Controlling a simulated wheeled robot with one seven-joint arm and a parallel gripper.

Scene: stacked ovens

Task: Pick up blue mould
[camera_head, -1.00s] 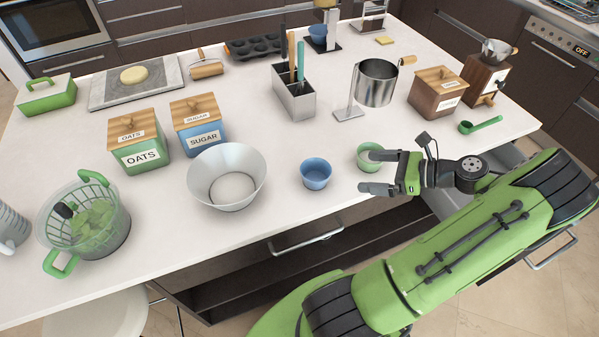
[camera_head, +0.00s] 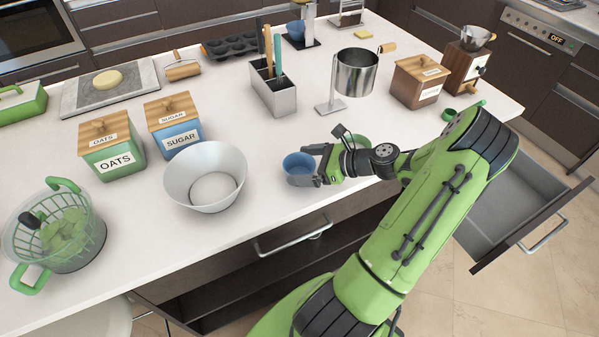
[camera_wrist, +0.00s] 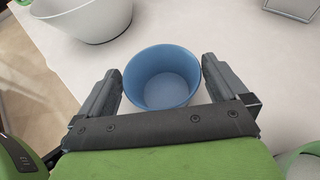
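The blue mould (camera_head: 297,162) is a small round cup standing upright near the front edge of the white counter. My gripper (camera_head: 309,166) is at its right side in the head view. In the wrist view the blue mould (camera_wrist: 162,78) sits between the two spread fingers of my gripper (camera_wrist: 160,66). Small gaps show between mould and fingers, so it is not clamped. The mould is empty, and its near lower side is hidden by the gripper's palm bar.
A white bowl (camera_head: 206,181) stands left of the mould. A green mould (camera_head: 363,141) is partly hidden behind my gripper. A metal utensil holder (camera_head: 273,94) and a steel cup on a stand (camera_head: 356,74) are behind. An open drawer (camera_head: 520,205) juts out at right.

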